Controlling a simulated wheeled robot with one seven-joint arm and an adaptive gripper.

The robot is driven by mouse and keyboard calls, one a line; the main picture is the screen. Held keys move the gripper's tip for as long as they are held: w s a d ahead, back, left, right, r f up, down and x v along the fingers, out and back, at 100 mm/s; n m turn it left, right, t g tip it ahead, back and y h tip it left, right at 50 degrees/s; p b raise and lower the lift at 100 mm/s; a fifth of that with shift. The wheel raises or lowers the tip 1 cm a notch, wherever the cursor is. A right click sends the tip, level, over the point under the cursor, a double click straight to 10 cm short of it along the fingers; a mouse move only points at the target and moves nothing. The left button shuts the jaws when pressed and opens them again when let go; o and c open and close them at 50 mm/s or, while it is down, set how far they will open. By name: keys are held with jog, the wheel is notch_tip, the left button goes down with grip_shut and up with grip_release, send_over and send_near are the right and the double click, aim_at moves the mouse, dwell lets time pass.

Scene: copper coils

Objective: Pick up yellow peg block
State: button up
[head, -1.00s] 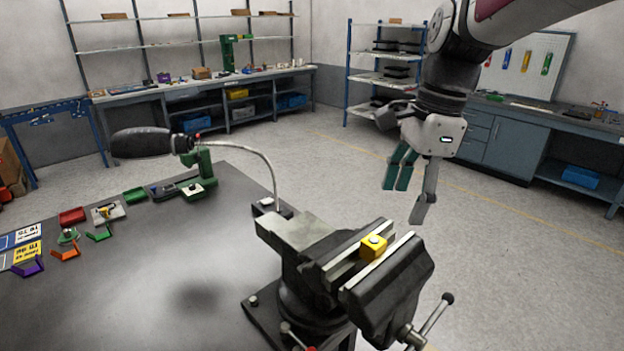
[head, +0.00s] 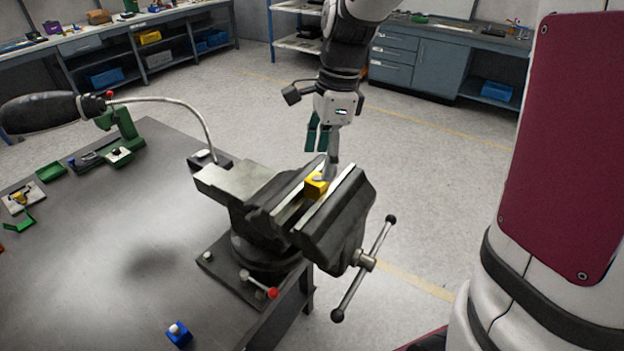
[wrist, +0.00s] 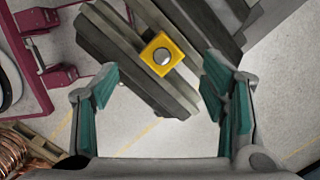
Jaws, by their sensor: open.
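The yellow peg block (head: 314,188) sits between the jaws of the dark grey bench vise (head: 338,222), with a round grey peg on its top. In the wrist view, the yellow peg block (wrist: 152,61) shows as a yellow square around a grey disc, ahead of the fingers and roughly midway between them. My gripper (head: 322,155) is just behind the block in the head view, pointing down. In the wrist view, my gripper (wrist: 160,90) is open and empty, its teal finger pads wide apart. One finger partly overlaps the block in the head view, and contact cannot be told.
The vise handle (head: 362,265) sticks out at the right. A blue peg block (head: 178,333) lies at the table's front. Copper coils (wrist: 25,150) show in the wrist view.

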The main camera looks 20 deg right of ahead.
aim_at(316, 177)
jog(key=f, duration=0.3)
jog(key=a+f+p, duration=0.1)
jog(key=f, duration=0.1)
jog(key=shift+w, duration=0.15)
jog(key=shift+r, duration=0.1)
jog(key=shift+c, duration=0.5)
jog(key=c, duration=1.2)
